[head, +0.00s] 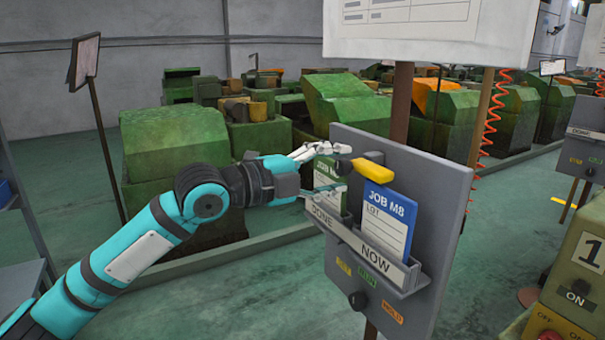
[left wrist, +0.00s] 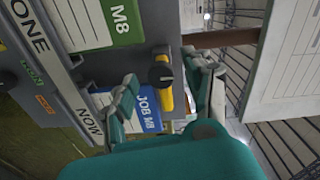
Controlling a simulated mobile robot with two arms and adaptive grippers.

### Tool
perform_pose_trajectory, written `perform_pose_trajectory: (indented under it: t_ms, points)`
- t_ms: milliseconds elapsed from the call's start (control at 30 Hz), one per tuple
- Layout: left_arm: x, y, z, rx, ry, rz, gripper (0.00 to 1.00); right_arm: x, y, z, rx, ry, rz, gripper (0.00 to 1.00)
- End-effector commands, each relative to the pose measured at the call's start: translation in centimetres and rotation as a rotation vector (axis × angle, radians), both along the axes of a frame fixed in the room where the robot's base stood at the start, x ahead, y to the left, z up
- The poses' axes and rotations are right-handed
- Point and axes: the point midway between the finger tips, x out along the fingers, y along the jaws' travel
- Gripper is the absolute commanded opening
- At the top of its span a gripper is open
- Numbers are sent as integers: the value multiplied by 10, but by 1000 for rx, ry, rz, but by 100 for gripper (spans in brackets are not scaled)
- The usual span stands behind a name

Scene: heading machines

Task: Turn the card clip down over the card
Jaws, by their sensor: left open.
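The yellow card clip (head: 370,172) sticks out sideways from its dark pivot knob (head: 343,165) on the grey board, just above the blue-topped JOB M8 card (head: 386,215). The card stands upright in the NOW pocket (head: 385,258). My left gripper (head: 325,172) is open at the board's left edge, by the knob. In the left wrist view the knob (left wrist: 160,75) and clip (left wrist: 165,99) lie between the spread fingers of my left gripper (left wrist: 167,70), with no clear contact. The card (left wrist: 140,110) is partly hidden behind one finger. My right gripper is out of view.
A green-topped card (head: 329,175) stands in the DONE pocket, partly behind my left gripper. A dark selector knob (head: 357,301) sits low on the board. A white sign (head: 430,30) hangs above on a brown post. Green machines (head: 175,145) stand behind.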

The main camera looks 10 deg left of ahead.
Motion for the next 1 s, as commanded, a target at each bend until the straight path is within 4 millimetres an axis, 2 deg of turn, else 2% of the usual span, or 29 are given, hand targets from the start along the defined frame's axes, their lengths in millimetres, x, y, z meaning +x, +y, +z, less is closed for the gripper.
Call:
perform_pose_trajectory:
  t_ms: [200,433,733,933,1000]
  points:
    - [-28,41,1,3,-1,4,51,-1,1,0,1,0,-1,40]
    - [-51,71,3,0,0,2,51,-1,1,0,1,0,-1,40]
    - [-59,81,4,1,-1,0,51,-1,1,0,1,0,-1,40]
    - [-58,81,3,-2,1,1,51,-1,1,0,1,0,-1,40]
    - [-51,83,-2,-16,21,15,51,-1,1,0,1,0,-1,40]
